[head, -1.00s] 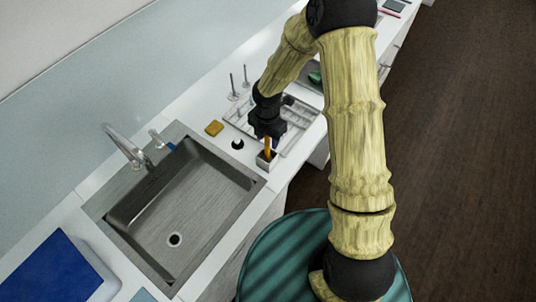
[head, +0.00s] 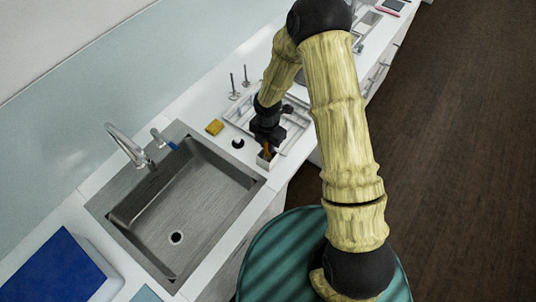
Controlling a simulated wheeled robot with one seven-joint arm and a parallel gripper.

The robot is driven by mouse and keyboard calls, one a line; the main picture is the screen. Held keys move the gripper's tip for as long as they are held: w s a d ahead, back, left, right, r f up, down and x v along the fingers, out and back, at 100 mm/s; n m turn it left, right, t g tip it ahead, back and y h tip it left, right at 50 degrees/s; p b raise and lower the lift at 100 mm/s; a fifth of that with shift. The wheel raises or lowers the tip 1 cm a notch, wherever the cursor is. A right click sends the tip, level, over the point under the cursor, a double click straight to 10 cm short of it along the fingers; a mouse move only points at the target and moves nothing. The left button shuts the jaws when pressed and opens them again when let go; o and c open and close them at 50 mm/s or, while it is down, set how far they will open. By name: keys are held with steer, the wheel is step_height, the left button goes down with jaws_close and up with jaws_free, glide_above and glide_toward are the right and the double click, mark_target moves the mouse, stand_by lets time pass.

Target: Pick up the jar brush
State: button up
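An orange-handled item (head: 267,152), which looks like the jar brush, stands upright in a small square white holder (head: 266,162) on the counter right of the sink. Only a short piece of its orange handle shows. My black gripper (head: 268,140) is directly above the holder, pointing down, with its fingers around or just in front of the handle's top. The fingers are small and dark here, so I cannot tell whether they are open or closed on it.
The sink (head: 185,205) with its tap (head: 127,145) is to the left. A yellow sponge (head: 215,127) and a small black round thing (head: 238,143) lie close by. A grey tray (head: 293,122) lies behind my gripper, with two thin upright rods at its left.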

jaws_close()
steer(key=shift+r, duration=0.1)
step_height(320, 180, up, 10)
steer(key=shift+f+b, duration=0.1)
steer(key=shift+b, duration=1.1)
